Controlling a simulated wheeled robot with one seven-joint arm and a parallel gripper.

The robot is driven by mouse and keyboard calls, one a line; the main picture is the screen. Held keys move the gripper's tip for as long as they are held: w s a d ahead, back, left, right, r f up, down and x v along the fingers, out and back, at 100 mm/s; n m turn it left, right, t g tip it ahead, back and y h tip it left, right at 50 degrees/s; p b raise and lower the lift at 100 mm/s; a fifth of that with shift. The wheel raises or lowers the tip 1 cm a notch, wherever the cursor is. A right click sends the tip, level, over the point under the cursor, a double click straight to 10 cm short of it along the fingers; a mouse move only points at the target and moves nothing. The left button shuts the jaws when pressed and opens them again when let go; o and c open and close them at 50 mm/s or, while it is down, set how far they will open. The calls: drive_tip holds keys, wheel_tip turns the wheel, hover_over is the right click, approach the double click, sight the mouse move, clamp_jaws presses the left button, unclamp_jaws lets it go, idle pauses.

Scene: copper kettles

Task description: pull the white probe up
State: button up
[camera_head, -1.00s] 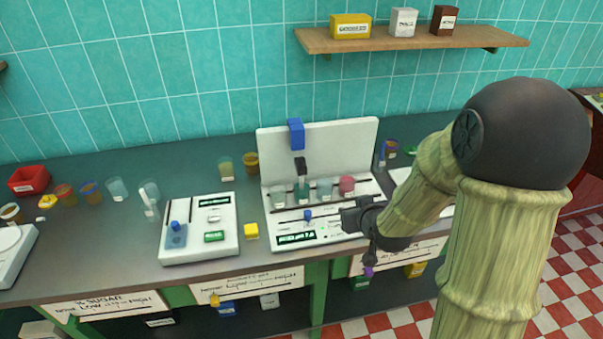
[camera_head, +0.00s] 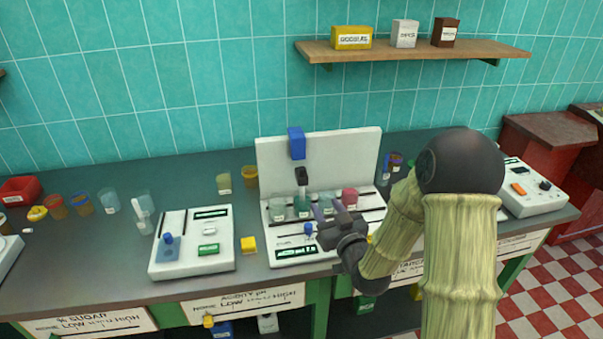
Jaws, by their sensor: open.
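A central white device (camera_head: 318,144) has a tall back panel with a blue block (camera_head: 297,143) and a black piece (camera_head: 301,176) over a row of cups. My gripper (camera_head: 330,210) is open and empty. It is in front of the central device's right part, in the picture well right of the white stick. It hides part of the device's front and controls.
Cups and a red tray (camera_head: 20,190) stand at the left. Another white device (camera_head: 530,200) is at the far right. A wooden shelf (camera_head: 400,50) with boxes hangs above.

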sight(304, 174)
drive_tip(key=p+x, duration=0.4)
drive_tip(key=x, duration=1.3)
drive_tip(key=shift+a, duration=0.15)
drive_tip(key=shift+c, duration=0.2)
clamp_jaws()
